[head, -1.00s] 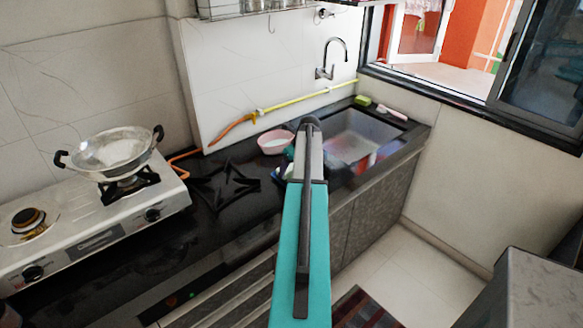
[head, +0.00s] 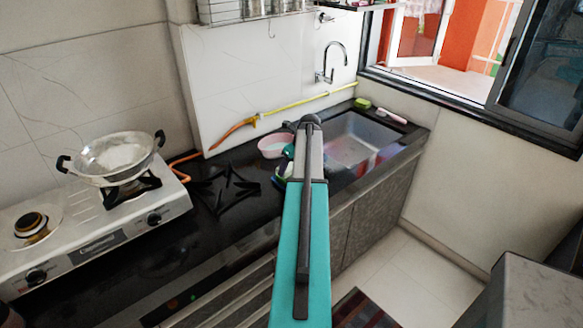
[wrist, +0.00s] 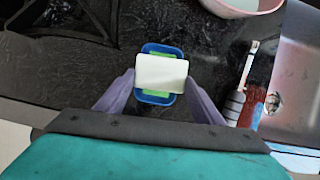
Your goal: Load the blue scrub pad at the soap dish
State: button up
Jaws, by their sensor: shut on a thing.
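My gripper (wrist: 161,86) is shut on a white-topped pad (wrist: 161,71) in the wrist view. Its two purple fingers close on the pad's left and right ends. No blue shows on the pad's upper face. Directly below it in that view is a blue-rimmed soap dish (wrist: 158,99) with green inside, partly covered by the pad. I cannot tell whether pad and dish touch. In the head view my arm hides the fingertips and the pad. A small blue, white and green patch (head: 281,171) shows just left of the arm on the black counter.
A pink bowl (head: 272,147) stands behind the gripper, left of the steel sink (head: 352,141). A red, white and blue handled item (wrist: 239,102) lies between dish and sink. A black burner grate (head: 226,190) and the stove with a wok (head: 118,157) are at left.

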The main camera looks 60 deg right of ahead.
aim_at(290, 168)
jog(key=shift+r+p, duration=1.25)
jog(key=shift+r, duration=0.9)
